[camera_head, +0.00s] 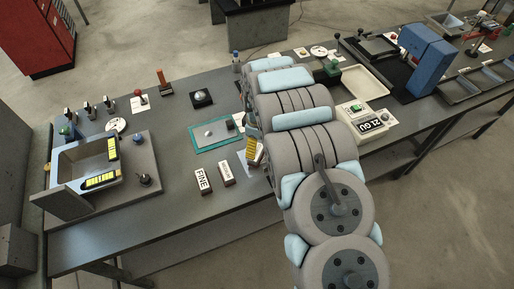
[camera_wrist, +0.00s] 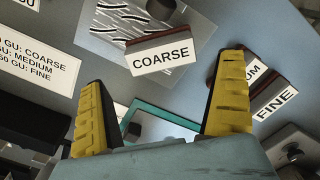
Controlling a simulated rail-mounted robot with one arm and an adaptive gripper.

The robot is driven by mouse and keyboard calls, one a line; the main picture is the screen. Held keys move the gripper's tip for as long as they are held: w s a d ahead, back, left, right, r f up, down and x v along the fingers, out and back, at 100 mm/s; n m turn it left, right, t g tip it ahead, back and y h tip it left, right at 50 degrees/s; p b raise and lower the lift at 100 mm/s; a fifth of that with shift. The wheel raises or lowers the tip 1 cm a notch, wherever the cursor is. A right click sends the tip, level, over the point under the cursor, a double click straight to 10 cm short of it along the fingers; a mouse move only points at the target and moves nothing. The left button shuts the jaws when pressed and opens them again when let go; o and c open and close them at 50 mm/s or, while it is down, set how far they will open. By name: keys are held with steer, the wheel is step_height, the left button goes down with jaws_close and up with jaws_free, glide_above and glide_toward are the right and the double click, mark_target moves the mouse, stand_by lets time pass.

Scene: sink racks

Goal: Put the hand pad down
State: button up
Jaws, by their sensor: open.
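The hand pad marked COARSE (camera_wrist: 160,57) lies on a card with dark scratch marks (camera_wrist: 128,18) in the wrist view. My gripper (camera_wrist: 163,85) is open, its yellow fingers spread, with nothing between them; the COARSE pad shows beyond the fingertips, apart from them. In the head view my gripper (camera_head: 256,153) is partly hidden by my arm, and I cannot make out the COARSE pad there. The pads marked FINE (camera_head: 203,181) and MEDIUM (camera_head: 226,174) stand side by side on the bench, left of my gripper. The FINE pad (camera_wrist: 272,102) also shows in the wrist view.
A teal-edged mat (camera_head: 195,147) lies behind the pads. A metal frame fixture (camera_head: 72,178) stands at left. A gloss meter (camera_head: 365,122), a cream tray (camera_head: 362,84) and a blue machine (camera_head: 428,62) are at right. A grade sign (camera_wrist: 38,55) lies at the wrist view's left.

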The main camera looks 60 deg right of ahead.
mark_target(257, 152)
step_height(257, 152, up, 4)
steer(key=shift+r+p, duration=0.15)
steer(key=shift+p, duration=0.35)
steer(key=shift+r+p, duration=0.7)
steer(key=shift+p, duration=0.15)
steer(key=shift+f, duration=0.1)
